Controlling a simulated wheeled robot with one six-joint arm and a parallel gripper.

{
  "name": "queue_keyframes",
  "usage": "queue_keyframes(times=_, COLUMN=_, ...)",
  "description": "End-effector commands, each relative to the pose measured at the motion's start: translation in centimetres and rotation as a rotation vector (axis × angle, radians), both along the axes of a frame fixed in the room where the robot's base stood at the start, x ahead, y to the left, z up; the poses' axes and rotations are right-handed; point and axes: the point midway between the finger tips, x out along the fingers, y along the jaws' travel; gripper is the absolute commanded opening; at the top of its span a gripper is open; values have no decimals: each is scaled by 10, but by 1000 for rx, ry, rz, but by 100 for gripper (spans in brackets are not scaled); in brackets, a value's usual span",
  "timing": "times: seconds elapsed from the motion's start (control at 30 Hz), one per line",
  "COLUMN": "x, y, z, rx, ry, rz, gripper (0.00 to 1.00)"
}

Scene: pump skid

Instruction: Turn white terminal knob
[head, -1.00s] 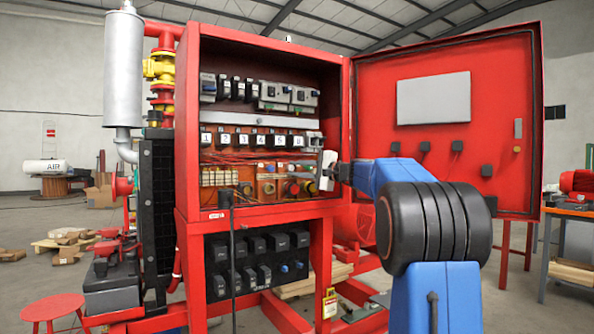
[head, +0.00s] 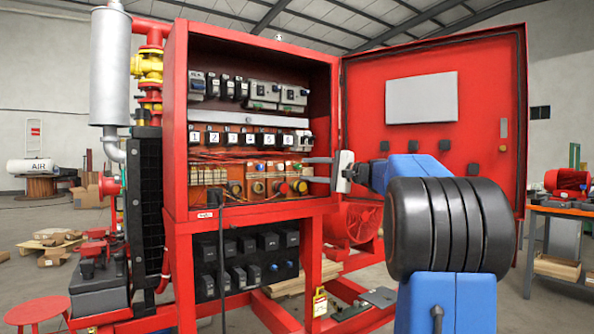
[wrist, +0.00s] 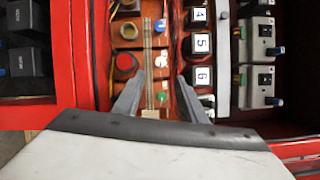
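In the wrist view, a small white knob (wrist: 161,61) sits on the orange terminal panel (wrist: 133,40), between a blue knob (wrist: 160,26) and a green knob (wrist: 162,97). My gripper (wrist: 160,76) is open and empty. Its two grey fingers stand apart, one on either side of the column of small knobs, and the white knob lies between and just beyond the tips. I cannot tell the remaining depth. In the head view, my gripper (head: 310,170) is at the right side of the cabinet opening, fingers pointing left.
The red cabinet (head: 178,120) frames the panel, with its door (head: 365,100) open at right. A red button (wrist: 125,62) and numbered white labels (wrist: 203,76) flank the small knobs. A black cable (head: 222,250) hangs in front. Bundled wires run beside the knobs.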

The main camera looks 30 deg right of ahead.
Motion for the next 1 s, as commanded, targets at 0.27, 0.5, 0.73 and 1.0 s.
queue_keyframes(times=0.27, x=-46, y=-21, z=-2, rx=0, ry=0, rz=-2, gripper=38)
queue_keyframes(times=0.5, x=-66, y=-30, z=-3, rx=0, ry=0, rz=-1, gripper=38)
queue_keyframes(times=0.73, x=-69, y=-31, z=-3, rx=1, ry=0, rz=0, gripper=38)
queue_keyframes(times=1.0, x=-69, y=-31, z=-3, rx=1, ry=0, rz=0, gripper=38)
